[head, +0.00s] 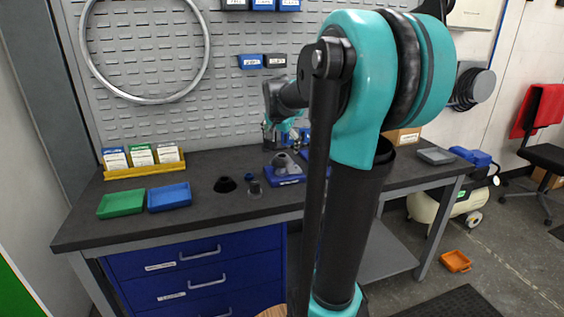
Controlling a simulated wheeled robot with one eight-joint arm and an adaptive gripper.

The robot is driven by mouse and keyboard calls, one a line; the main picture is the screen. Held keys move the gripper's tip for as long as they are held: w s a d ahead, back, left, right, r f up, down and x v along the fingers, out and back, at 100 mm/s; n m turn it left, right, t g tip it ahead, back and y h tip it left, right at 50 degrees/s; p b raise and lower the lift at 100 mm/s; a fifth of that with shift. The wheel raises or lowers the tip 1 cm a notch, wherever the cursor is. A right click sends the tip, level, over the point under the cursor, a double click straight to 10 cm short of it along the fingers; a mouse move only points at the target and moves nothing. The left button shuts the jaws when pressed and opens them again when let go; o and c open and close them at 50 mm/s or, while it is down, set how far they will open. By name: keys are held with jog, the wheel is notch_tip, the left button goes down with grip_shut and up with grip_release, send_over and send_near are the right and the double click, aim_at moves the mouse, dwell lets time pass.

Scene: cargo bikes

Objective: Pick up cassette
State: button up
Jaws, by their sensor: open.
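My gripper (268,139) is above the back of the dark workbench, partly hidden by my own arm. It is small in view; its fingers look apart and I see nothing held in them. A grey cone-like part (283,160) sits on a blue block (284,177) below and slightly right of my gripper, apart from it. A black cone-like part (225,184) stands on the bench to the left, with a small dark grey cylinder (254,188) beside it. I cannot tell for sure which of these is the cassette.
The workbench (85,232) also holds a green tray (121,203), a blue tray (169,197) and a yellow rack (145,171) of small boxes. A pegboard (235,100) rises behind. A cardboard box (403,137) and a grey tray (436,156) are at right.

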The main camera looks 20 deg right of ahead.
aim_at(283, 158)
jog(key=x, duration=1)
jog(key=shift+w+d+f, duration=0.1)
jog(key=shift+f, duration=0.1)
jog(key=shift+c, duration=0.3)
jog(key=c, duration=1.5)
